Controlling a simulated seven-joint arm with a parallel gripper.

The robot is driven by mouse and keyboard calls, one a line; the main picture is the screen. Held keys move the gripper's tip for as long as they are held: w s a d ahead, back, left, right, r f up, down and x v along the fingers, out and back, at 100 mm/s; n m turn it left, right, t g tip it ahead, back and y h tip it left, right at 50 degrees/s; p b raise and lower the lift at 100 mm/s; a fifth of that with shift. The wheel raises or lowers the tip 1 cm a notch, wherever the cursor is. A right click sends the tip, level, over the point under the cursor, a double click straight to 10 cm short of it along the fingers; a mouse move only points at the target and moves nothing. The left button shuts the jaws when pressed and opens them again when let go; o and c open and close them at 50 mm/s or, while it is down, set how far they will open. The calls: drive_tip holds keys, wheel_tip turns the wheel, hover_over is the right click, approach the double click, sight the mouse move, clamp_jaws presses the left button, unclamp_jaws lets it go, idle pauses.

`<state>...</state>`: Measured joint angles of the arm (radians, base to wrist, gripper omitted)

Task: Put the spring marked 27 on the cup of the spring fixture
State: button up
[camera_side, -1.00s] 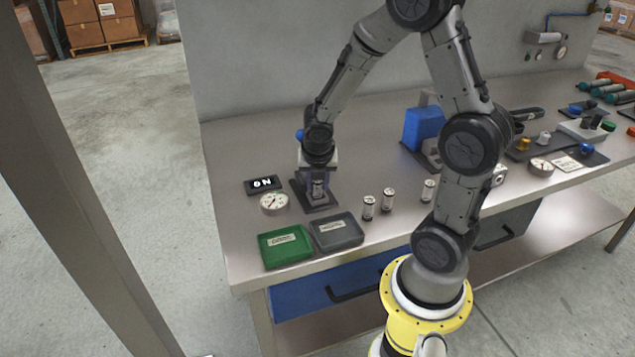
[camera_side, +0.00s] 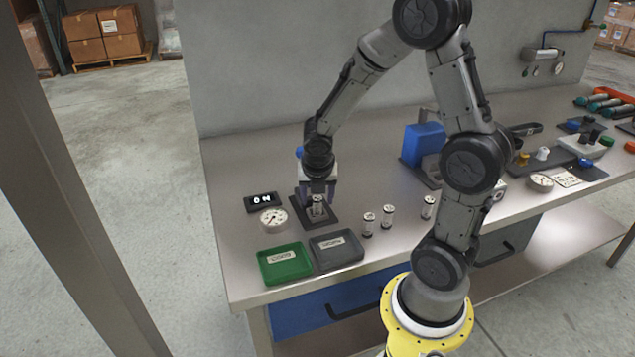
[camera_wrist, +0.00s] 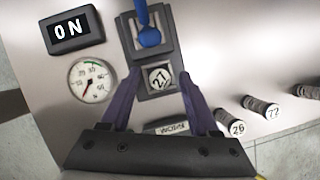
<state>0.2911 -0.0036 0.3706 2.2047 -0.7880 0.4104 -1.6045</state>
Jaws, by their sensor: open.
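The spring marked 27 (camera_wrist: 160,77) stands upright on the cup of the spring fixture (camera_wrist: 125,28), its numbered top facing up. In the side view the spring (camera_side: 317,206) shows on the fixture's dark base (camera_side: 301,213). My gripper (camera_wrist: 159,90) is open, with one purple finger on each side of the spring and visible gaps between. In the side view my gripper (camera_side: 318,193) is just above and around the spring's top. The cup itself is mostly hidden under the spring.
Springs marked 26 (camera_wrist: 236,128) and 72 (camera_wrist: 262,108) stand to the right, with another (camera_wrist: 308,92) beyond. A display (camera_wrist: 73,30) reads 0 N beside a round dial (camera_wrist: 92,81). A green tray (camera_side: 285,277) and a grey tray (camera_side: 337,264) lie in front.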

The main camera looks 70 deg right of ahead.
drive_tip(key=v, duration=1)
drive_tip(key=s+a+r+m+t+y, duration=0.1)
drive_tip(key=s+a+r+m+y, duration=0.1)
drive_tip(key=s+a+m, duration=0.4)
drive_tip(key=s+a+r+m+t+y, duration=0.2)
drive_tip(key=s+a+r+m, duration=0.2)
drive_tip(key=m, duration=1.3)
drive_tip(key=shift+s+a+r+t, duration=0.25)
drive_tip(key=shift+s+a+t, duration=0.05)
drive_tip(key=shift+s+a, duration=0.6)
